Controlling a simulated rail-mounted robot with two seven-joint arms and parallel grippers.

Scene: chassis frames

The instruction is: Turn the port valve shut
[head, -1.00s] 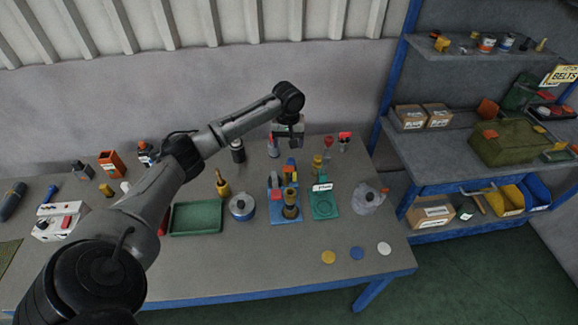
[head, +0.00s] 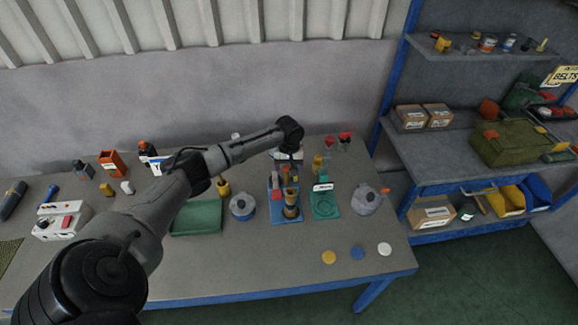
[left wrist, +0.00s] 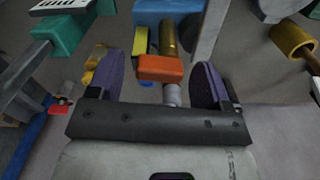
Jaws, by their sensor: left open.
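A blue-based valve fixture (head: 280,219) stands on the bench, with a brass cylinder (head: 291,208) and small coloured blocks on it. My left gripper (head: 288,162) is over the far end of this fixture and partly hides it. In the left wrist view my left gripper (left wrist: 160,80) has its two purple-padded fingers apart. An orange block-shaped handle (left wrist: 160,69) on a grey stem shows between the fingers, with visible gaps at both sides. A yellow block and a brass tube (left wrist: 169,38) are beyond it. I cannot tell which handle is the port valve. My right gripper is out of view.
A green plate (head: 325,209) with a white label is just right of the fixture. A round blue-and-grey pot (head: 242,208) and a green tray (head: 196,220) are to its left. A grey round-bodied object (head: 367,203) is to the right. The front of the bench holds several flat discs.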

